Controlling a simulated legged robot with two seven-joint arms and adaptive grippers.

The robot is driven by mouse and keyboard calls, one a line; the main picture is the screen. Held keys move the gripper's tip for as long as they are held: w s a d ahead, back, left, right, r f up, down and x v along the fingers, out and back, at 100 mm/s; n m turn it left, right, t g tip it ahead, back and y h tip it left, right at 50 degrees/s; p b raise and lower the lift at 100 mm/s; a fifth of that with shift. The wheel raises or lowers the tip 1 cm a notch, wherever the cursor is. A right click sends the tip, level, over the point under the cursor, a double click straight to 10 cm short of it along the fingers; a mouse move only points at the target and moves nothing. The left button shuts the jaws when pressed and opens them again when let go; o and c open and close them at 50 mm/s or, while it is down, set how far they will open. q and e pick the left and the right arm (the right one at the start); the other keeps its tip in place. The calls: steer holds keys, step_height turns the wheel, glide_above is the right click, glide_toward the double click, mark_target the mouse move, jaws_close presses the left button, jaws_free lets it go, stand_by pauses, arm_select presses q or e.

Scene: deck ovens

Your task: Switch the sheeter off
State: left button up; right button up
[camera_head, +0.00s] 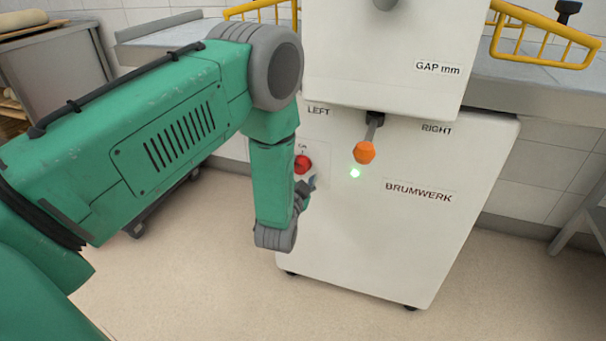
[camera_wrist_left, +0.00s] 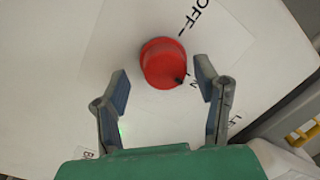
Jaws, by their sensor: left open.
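The sheeter (camera_head: 380,230) is a white machine with BRUMWERK on its front. A red round knob (camera_head: 303,164) sits on its left front, partly behind my left arm. In the left wrist view the red knob (camera_wrist_left: 160,58) is between and just beyond the fingertips. Its black mark is turned to the lower right, by the partly hidden ON label, away from the OFF label (camera_wrist_left: 203,10). A green light (camera_head: 355,173) glows on the front. My left gripper (camera_wrist_left: 163,84) is open, its fingers either side of the knob, with no clear contact. My right gripper is out of view.
A lever with an orange ball (camera_head: 364,153) hangs between the LEFT and RIGHT labels, right of the knob. Yellow wire guards (camera_head: 545,45) stand over the side tables. The floor (camera_head: 200,280) in front is clear.

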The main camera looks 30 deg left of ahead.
arm_select(q)
steer(key=shift+w+a+f, duration=0.1)
steer(key=shift+w+a, duration=0.1)
steer(key=shift+a, duration=0.25)
steer(key=shift+w+a+f, duration=0.1)
steer(key=shift+w+a, duration=0.05)
steer(key=shift+a, duration=0.25)
steer(key=shift+d+r, duration=0.15)
steer(key=shift+d, duration=0.15)
steer(key=shift+c, duration=1.2)
steer(key=shift+d+r, duration=0.1)
steer(key=shift+d, duration=0.2)
steer(key=c, duration=0.9)
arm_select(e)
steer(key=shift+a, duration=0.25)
